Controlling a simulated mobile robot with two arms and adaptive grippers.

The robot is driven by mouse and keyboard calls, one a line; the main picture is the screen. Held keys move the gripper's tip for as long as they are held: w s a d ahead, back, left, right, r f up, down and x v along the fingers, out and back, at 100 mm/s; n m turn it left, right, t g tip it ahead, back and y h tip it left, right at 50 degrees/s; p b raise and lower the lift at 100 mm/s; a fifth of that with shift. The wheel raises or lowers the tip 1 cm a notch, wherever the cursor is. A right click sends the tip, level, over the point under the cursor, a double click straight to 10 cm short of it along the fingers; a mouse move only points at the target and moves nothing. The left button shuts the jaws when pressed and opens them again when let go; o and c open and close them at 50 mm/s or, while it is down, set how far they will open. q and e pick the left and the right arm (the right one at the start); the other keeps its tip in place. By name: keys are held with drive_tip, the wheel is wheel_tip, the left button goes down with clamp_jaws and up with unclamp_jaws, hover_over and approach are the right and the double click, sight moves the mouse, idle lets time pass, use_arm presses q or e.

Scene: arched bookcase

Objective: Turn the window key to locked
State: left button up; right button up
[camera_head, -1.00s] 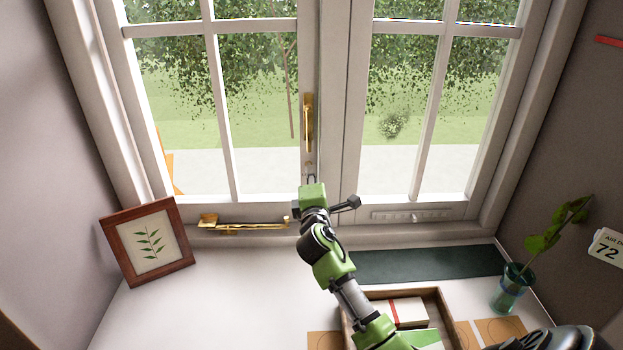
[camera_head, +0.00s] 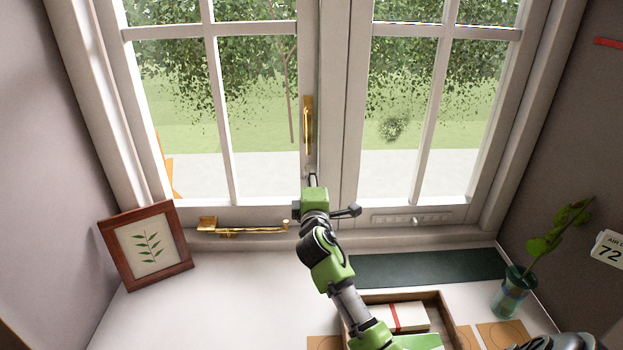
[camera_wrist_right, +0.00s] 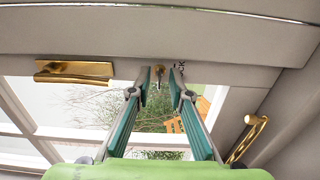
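The window key (camera_wrist_right: 158,70) is a small brass piece on the white frame in the right wrist view, with small dark lettering to its right. My right gripper (camera_wrist_right: 158,84) points at it with two teal-lined fingers apart, one on each side of the key, with visible gaps. In the head view my right gripper (camera_head: 312,178) is at the window's middle stile, below the tall brass handle (camera_head: 308,124). It looks narrow there and hides the key. My left gripper is not in view.
A brass stay (camera_head: 245,227) lies along the sill left of my arm. A framed leaf picture (camera_head: 188,268) stands at left. A dark green mat (camera_head: 430,266), a tray (camera_head: 447,309) with a red-banded box (camera_head: 398,317), and a plant vase (camera_head: 512,288) are at right.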

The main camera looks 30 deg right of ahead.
idle(0.3)
drive_tip(key=v, duration=1.2)
